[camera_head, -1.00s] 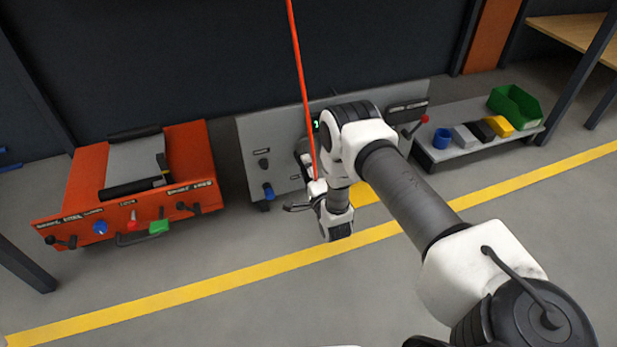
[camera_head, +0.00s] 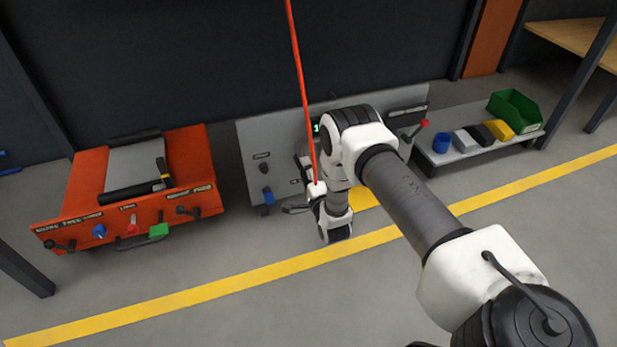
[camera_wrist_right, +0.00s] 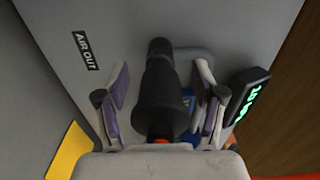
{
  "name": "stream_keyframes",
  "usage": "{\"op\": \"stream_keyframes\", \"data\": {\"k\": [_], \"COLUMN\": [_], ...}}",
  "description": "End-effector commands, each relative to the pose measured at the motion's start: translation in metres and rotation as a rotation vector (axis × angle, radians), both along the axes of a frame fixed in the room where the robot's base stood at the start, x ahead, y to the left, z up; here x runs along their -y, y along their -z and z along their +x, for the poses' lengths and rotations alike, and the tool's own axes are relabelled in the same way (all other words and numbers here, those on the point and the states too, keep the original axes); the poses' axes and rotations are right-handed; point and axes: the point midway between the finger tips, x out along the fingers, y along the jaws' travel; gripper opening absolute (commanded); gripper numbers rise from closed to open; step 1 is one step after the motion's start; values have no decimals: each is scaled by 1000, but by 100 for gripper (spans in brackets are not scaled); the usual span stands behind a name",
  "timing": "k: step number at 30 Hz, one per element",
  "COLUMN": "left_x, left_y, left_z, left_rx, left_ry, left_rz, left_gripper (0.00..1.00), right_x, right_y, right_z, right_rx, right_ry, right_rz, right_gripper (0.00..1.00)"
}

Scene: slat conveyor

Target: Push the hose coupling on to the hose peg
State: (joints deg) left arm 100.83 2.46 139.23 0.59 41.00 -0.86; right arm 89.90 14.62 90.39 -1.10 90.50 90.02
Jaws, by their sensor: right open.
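My right gripper (camera_wrist_right: 161,78) is open in the right wrist view, with one finger on each side of a black stepped cylinder, apparently the hose coupling (camera_wrist_right: 160,95). Gaps show between the fingers and the coupling. Its narrow end points towards the grey panel (camera_wrist_right: 165,18), and a bit of orange-red shows at its near end. I cannot tell whether it is seated on the peg, which is hidden behind it. In the head view a red hose (camera_head: 301,80) runs down to my right wrist, where my arm hides the coupling. My left gripper is out of view.
An "AIR OUT" label (camera_wrist_right: 85,50) and a green-lit display (camera_wrist_right: 250,97) flank the coupling. An orange machine (camera_head: 195,165) stands left. A low shelf (camera_head: 450,155) with a blue cup (camera_head: 441,140), blocks and a green bin (camera_head: 514,108) stands right. Floor in front is clear.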

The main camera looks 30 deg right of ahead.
Motion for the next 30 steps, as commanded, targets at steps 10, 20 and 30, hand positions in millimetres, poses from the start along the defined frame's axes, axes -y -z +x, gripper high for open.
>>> {"op": "stream_keyframes", "data": {"k": [10,20,30], "left_x": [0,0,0], "left_y": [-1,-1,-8], "left_z": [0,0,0], "left_rx": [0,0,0], "left_ry": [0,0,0], "left_rz": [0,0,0], "left_gripper": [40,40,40], "right_x": [0,0,-2], "right_y": [0,-1,-1], "right_z": [0,0,-10], "right_rx": [0,1,-1], "right_ry": [0,0,0], "right_rz": [0,0,0], "right_gripper": [69,0,0]}}
